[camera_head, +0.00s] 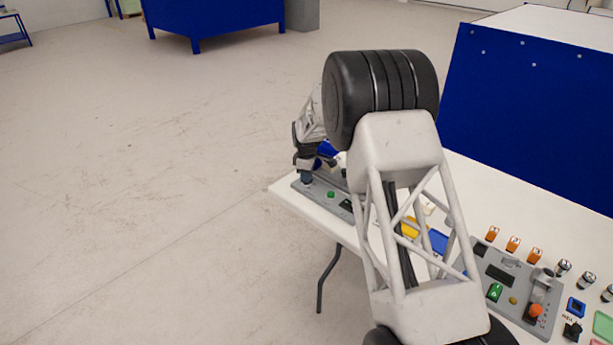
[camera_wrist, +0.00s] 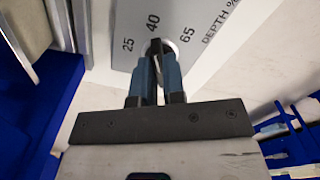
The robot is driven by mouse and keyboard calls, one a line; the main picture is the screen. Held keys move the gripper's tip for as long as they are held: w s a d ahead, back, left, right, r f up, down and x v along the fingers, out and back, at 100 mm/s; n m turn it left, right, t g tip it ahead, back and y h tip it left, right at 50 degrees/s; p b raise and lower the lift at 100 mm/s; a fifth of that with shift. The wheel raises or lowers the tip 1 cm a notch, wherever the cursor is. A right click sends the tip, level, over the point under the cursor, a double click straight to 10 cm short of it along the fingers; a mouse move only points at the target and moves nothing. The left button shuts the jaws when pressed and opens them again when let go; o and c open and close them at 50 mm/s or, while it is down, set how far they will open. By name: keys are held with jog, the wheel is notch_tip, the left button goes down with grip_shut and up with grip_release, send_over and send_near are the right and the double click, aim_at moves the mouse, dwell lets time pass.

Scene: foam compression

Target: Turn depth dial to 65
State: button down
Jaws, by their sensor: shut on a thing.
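The depth dial (camera_wrist: 156,46) is a small round knob with a dark grip bar on a grey panel (camera_wrist: 125,55). The panel is printed 25, 40, 65 and "DEPTH %" around it. The dial's bar seems to point up at 40, with 65 to its right; the fingers hide part of it. My gripper (camera_wrist: 157,62) has blue fingers shut on the dial from both sides. In the head view my gripper (camera_head: 307,180) reaches down onto the left end of a grey control panel (camera_head: 322,190) near the table's corner. The dial is hidden there.
The white table (camera_head: 500,180) runs to the right. It holds a second grey panel (camera_head: 510,272), several orange-topped pieces (camera_head: 513,243), and blue and yellow items (camera_head: 438,240). A green button (camera_head: 331,194) is beside my gripper. A blue-sided bench (camera_head: 530,120) stands behind.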

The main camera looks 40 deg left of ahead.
jog(key=shift+m, duration=0.3)
jog(key=m, duration=1.1)
dwell(0.4)
jog(key=shift+m, duration=0.3)
jog(key=c, duration=1.2)
grip_release()
jog(key=shift+r, duration=0.2)
jog(key=shift+r, duration=3.75)
